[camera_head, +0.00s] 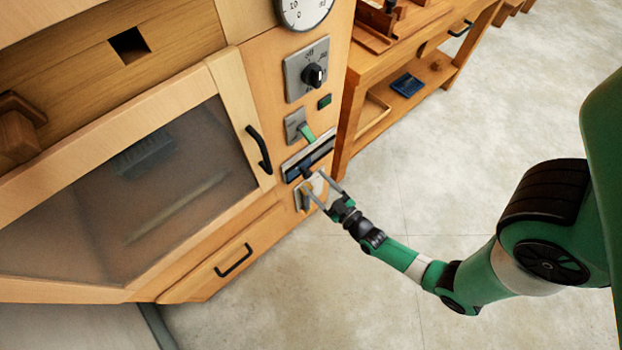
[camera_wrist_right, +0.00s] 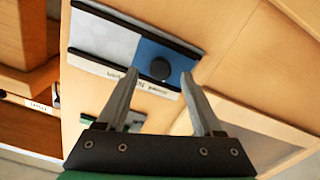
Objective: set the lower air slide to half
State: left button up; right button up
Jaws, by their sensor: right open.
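The air slide (camera_head: 322,150) is a long plate with dark rails on the front panel of the wooden cabinet. In the right wrist view the slide (camera_wrist_right: 103,38) has a silver part and a blue part, with a round black knob (camera_wrist_right: 160,68) on the blue part. A label strip runs along one edge, its text too small to read. My right gripper (camera_head: 313,181) is open in front of the panel. In the right wrist view its fingers (camera_wrist_right: 160,74) stand on either side of the knob, with no clear contact. My left gripper is not in view.
Above the slide are a green lever (camera_head: 306,133), a black dial knob (camera_head: 313,75) and a gauge (camera_head: 303,8). Below it is a pale plate (camera_head: 301,201), partly hidden by my fingers. A glazed door with a black handle (camera_head: 259,150) is to the left.

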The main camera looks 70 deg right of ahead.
aim_at(309, 176)
jog(key=shift+x, duration=1.5)
grip_shut()
